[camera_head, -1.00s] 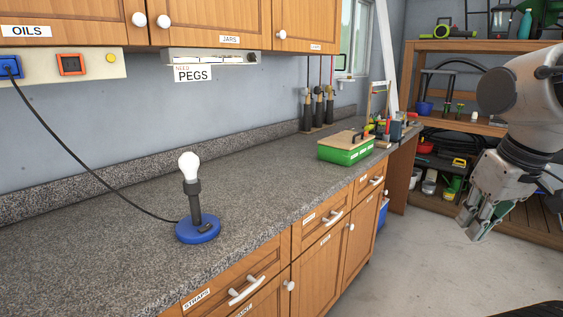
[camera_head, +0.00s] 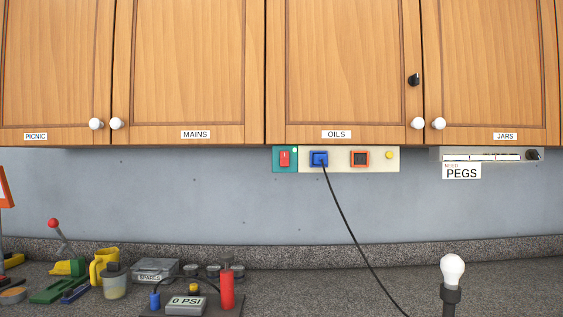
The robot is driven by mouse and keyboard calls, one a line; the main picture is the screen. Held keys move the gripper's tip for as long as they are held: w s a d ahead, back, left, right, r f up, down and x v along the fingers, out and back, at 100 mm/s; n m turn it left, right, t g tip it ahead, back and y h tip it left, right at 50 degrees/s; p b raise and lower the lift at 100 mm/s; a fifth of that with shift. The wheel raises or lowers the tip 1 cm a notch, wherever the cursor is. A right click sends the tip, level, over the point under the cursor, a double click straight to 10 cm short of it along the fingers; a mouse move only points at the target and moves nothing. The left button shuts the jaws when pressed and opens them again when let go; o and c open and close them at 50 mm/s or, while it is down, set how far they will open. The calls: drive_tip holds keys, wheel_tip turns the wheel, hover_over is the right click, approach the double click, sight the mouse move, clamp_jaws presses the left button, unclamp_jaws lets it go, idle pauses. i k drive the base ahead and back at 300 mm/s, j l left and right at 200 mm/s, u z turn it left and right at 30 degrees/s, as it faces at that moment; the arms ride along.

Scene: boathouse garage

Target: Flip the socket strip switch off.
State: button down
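The socket strip (camera_head: 380,168) is a cream panel fixed under the wall cupboards, right of the middle of the head view. At its left end, on a teal plate, is a red rocker switch (camera_head: 284,159) with a small lit green light (camera_head: 295,150) beside it. I cannot tell which way the rocker is tilted. A blue socket (camera_head: 319,159) has a plug in it, with a black cord running down to the right. An orange-framed socket (camera_head: 360,159) is empty, and a yellow round button (camera_head: 389,155) is at the right end. My gripper is not in view now.
A lamp with a white bulb (camera_head: 452,271) stands on the counter at lower right. Cupboard knobs (camera_head: 417,123) project above. The wall before the switch is clear.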

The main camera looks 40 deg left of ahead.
sight(284, 155)
drive_tip(key=j+u, duration=0.15)
drive_tip(key=u, duration=1.15)
drive_tip(key=i+l, duration=0.05)
